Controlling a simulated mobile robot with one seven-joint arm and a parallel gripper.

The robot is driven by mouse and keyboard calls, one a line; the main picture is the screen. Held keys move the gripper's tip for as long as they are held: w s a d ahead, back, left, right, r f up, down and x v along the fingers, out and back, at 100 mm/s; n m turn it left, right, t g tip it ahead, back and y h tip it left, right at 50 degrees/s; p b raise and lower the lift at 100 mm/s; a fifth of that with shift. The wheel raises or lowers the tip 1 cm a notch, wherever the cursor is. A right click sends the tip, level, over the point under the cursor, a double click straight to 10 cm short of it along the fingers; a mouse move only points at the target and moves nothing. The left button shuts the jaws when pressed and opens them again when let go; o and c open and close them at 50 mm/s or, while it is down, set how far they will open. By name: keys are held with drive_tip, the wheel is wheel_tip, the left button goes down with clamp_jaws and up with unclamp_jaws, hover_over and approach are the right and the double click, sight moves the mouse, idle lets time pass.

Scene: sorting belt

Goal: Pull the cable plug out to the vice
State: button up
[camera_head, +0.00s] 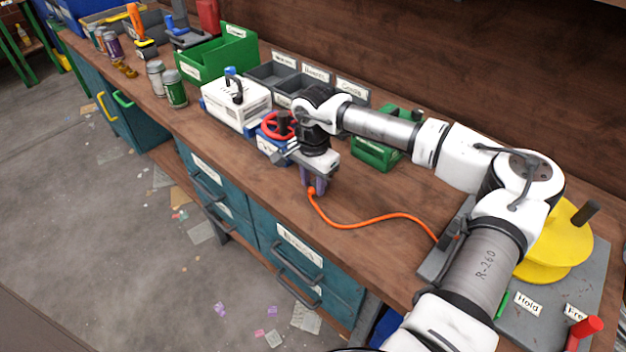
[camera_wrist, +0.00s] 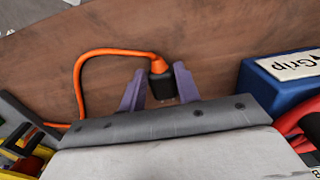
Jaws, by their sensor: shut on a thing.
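The cable plug (camera_wrist: 162,84) is a black block with an orange strain relief. It sits between the purple fingers of my gripper (camera_wrist: 158,88), which is shut on it. In the head view my gripper (camera_head: 317,186) points down over the front part of the bench, and the fingers mostly hide the plug. The orange cable (camera_head: 365,221) runs from the plug rightward to the yellow reel (camera_head: 548,262). The blue vice (camera_head: 268,146) with a red handwheel (camera_head: 270,126) is just left of my gripper. In the wrist view the vice (camera_wrist: 285,93) is on the right, labelled "Grip".
A white machine (camera_head: 236,104) is left of the vice. The bench front by the cable is clear.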

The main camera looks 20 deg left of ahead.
drive_tip(key=o, duration=1.1)
drive_tip(key=shift+o, duration=0.2)
